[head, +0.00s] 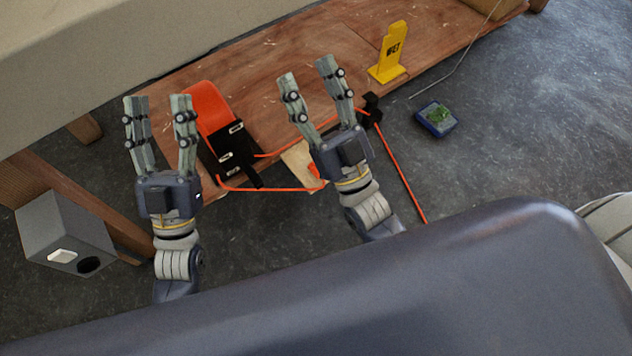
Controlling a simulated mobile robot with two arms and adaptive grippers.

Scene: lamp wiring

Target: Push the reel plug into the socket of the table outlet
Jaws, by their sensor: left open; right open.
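An orange cable reel (206,101) with a black panel (236,150) carrying white-marked fittings stands at the near edge of the wooden table (330,45). An orange cable (262,189) loops from it behind my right gripper. A black block (372,108) sits at the table's right edge with orange cable at it; I cannot tell whether it is the outlet or a plug. A small orange piece (314,171) shows beside my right wrist. My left gripper (156,100) is open and empty, just left of the reel. My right gripper (308,72) is open and empty over the table.
A yellow wet-floor sign (390,55) stands on the table. A blue box with green content (436,119) lies on the floor to the right. A grey box (65,232) with a dark hole is at the left. A pale piece (298,163) lies under my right gripper.

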